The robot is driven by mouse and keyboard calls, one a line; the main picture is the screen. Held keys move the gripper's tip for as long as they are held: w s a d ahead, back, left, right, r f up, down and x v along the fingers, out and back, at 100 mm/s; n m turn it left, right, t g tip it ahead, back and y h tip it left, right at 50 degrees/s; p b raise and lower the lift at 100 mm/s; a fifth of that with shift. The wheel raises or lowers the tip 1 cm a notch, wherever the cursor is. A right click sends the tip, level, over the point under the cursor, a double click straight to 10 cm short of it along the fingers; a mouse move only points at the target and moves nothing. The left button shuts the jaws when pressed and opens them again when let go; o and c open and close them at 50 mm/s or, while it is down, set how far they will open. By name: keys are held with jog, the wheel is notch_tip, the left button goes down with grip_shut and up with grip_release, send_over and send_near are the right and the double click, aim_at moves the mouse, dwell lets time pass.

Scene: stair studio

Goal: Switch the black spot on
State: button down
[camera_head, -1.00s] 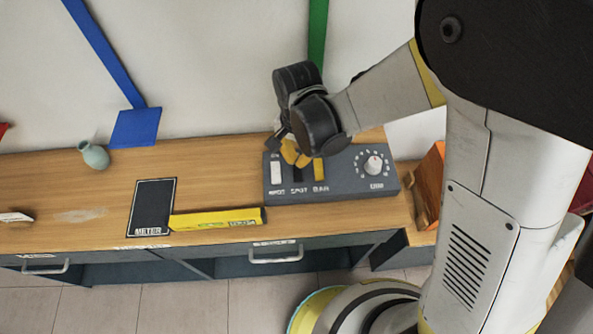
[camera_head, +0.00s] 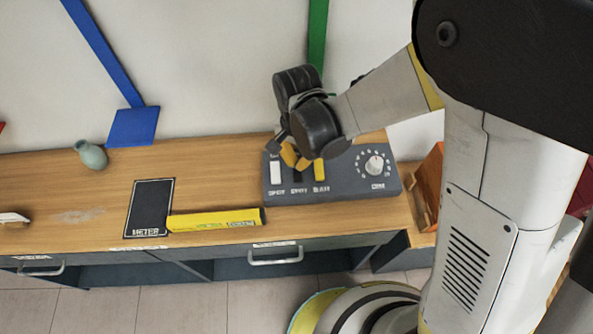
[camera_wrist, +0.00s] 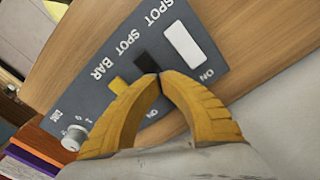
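The control box (camera_head: 335,188) is dark grey and sits on the wooden desk. It has a white switch (camera_head: 276,172), a black switch (camera_head: 298,174) and a yellow switch (camera_head: 319,170) in a row. My gripper (camera_head: 297,162) is low over the black switch and partly hides it. In the wrist view, the yellow fingers (camera_wrist: 158,75) curve together and their tips meet at the edge of the black switch (camera_wrist: 147,63). The gripper looks shut, with nothing held. I cannot tell whether the tips touch the switch or which way it is set.
A dial (camera_head: 374,165) is on the box's right side. A yellow bar (camera_head: 215,220) and a black METER plate (camera_head: 150,208) lie to its left. A teal vase (camera_head: 92,155) stands farther left. An orange object (camera_head: 428,185) is right of the box.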

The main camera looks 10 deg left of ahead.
jog(key=shift+f, duration=0.3)
jog(key=shift+r, duration=0.1)
jog(key=shift+r+p, duration=2.25)
jog(key=shift+r, duration=1.25)
jog(key=shift+f, duration=0.1)
